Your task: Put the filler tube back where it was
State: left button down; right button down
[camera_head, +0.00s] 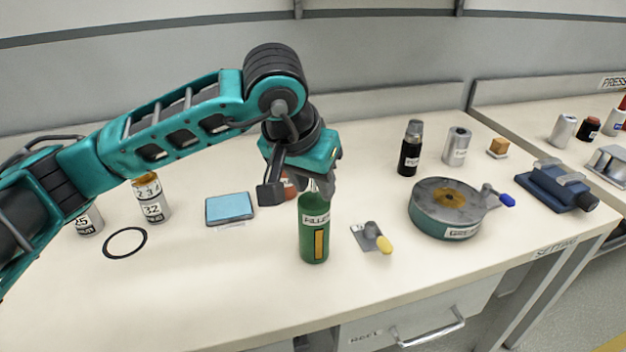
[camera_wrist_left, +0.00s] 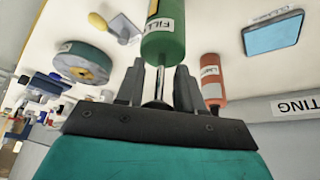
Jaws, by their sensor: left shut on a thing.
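The filler tube (camera_head: 314,235) is a green cylinder with a white label and a yellow stripe, upright near the middle of the bench. My left gripper (camera_head: 318,184) is at its top from above, shut on its thin metal nozzle. In the left wrist view the nozzle runs between my fingers (camera_wrist_left: 159,90) and the green body (camera_wrist_left: 162,45) lies beyond them. I cannot tell whether its base touches the bench. A black ring outline (camera_head: 125,242) is on the bench at left, with nothing in it. My right gripper is not in view.
An orange-red tube (camera_wrist_left: 211,78) stands close behind the filler tube, mostly hidden in the head view. A blue pad (camera_head: 230,207), labelled cans (camera_head: 152,200), a yellow-knobbed plate (camera_head: 373,238) and a round green turntable (camera_head: 448,210) stand around. The front left of the bench is clear.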

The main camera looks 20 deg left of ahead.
pick_arm(q)
jog(key=c, duration=0.7)
grip_release()
jog(key=shift+f, duration=0.1)
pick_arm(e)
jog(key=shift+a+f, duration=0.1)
pick_arm(q)
jog(key=shift+r+p, duration=0.25)
jog(key=shift+p, duration=0.05)
jog(key=p+v, duration=0.1)
jog(key=v, duration=1)
jog(key=shift+s+r, duration=0.3)
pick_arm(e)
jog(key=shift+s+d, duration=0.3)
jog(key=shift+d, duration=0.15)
pick_arm(q)
jog(key=shift+s, duration=0.1)
